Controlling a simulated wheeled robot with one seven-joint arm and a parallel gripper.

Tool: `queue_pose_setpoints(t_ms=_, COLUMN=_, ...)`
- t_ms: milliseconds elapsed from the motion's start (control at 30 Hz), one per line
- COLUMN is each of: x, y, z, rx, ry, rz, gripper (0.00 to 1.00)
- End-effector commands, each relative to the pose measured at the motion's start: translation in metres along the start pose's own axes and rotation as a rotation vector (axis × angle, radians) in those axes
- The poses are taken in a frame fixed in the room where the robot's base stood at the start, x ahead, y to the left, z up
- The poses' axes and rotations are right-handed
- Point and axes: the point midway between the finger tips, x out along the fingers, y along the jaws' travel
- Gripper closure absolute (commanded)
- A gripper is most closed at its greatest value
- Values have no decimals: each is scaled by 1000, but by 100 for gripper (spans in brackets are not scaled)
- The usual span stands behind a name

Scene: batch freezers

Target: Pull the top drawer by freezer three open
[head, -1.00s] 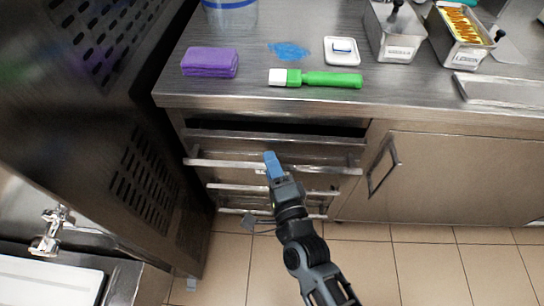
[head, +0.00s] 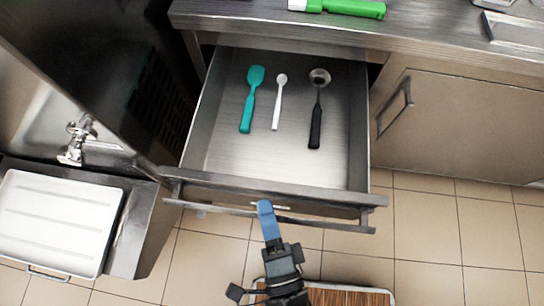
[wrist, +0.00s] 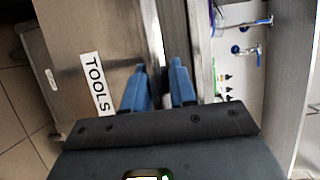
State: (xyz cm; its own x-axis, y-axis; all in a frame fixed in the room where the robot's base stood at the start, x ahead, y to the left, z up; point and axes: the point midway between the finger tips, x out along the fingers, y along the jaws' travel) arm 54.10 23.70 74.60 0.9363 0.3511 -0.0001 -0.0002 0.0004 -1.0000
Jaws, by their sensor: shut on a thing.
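The top drawer (head: 196,183) stands pulled well out from under the steel counter. Inside lie a teal spatula (head: 251,98), a small white spoon (head: 279,100) and a black-handled ladle (head: 316,108). Its long bar handle (head: 335,225) runs across the front. My gripper (head: 265,207) is at the middle of this bar, with its blue fingers closed around it. In the wrist view, the blue fingers (wrist: 161,88) sit on either side of the metal bar, beside a drawer front with a "TOOLS" label (wrist: 97,83). The lower drawers are hidden beneath the open one.
A cabinet door (head: 460,130) with a handle is right of the drawer. A dark machine (head: 110,60) and a sink with a tap (head: 78,138) are at left, with a white tray (head: 55,225). A green-handled tool (head: 345,8) lies on the counter. A wooden-looking surface (head: 345,297) is at the bottom.

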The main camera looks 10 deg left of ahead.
Motion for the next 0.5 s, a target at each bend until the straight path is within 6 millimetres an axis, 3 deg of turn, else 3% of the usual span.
queue_pose_setpoints(t_ms=200, x=-40, y=3, z=16, rx=-1, ry=-1, rz=4, gripper=100)
queue_pose_setpoints(t_ms=500, x=-65, y=2, z=26, rx=0, ry=1, rz=2, gripper=100)
